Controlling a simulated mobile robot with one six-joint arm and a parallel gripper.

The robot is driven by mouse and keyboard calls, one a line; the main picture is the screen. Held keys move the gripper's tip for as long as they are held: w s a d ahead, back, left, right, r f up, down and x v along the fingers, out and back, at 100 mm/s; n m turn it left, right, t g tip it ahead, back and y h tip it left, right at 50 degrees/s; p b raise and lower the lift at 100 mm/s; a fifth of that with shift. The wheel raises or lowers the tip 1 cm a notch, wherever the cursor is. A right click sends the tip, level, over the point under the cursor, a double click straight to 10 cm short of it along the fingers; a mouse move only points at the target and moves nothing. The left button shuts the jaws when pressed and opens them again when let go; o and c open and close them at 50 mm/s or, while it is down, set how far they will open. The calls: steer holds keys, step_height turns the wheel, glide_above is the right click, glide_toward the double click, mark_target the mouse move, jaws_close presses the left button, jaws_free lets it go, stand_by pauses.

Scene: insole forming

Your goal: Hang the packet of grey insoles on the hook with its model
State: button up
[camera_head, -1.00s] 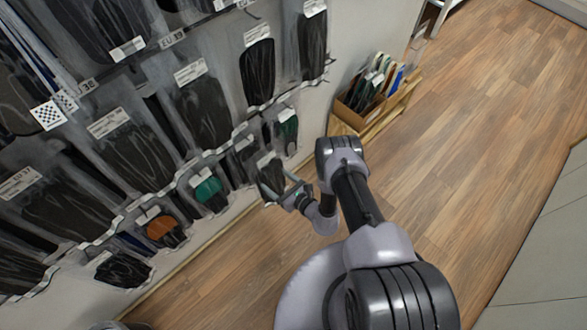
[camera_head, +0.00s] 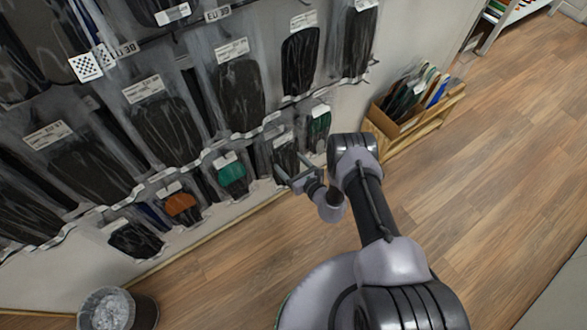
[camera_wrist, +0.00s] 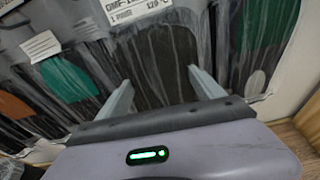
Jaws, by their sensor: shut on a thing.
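A clear packet with a dark grey insole (camera_head: 287,158) is at my gripper (camera_head: 294,177), close in front of the lower row of the wall display. In the wrist view, the packet (camera_wrist: 160,62) is between the two fingers of my gripper (camera_wrist: 160,80), with its white label at the top edge of the picture. My gripper is shut on it. A green packet (camera_head: 231,175) hangs to its left and another green packet (camera_head: 319,128) to its right. The hook behind the held packet is hidden.
An orange packet (camera_head: 181,205) hangs further left, and large black packets (camera_head: 240,92) hang in the row above. A wooden box of upright packets (camera_head: 397,125) stands to the right. A bin (camera_head: 107,310) is at the lower left. The wooden floor at right is clear.

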mark_target(288, 162)
steer(key=shift+b+x, duration=0.45)
steer(key=shift+x, duration=0.45)
steer(key=shift+w+a+f+b, duration=0.3)
steer(key=shift+w+b, duration=0.25)
steer(key=shift+b, duration=0.5)
steer(key=shift+f+b, duration=0.1)
steer(key=shift+b, duration=0.2)
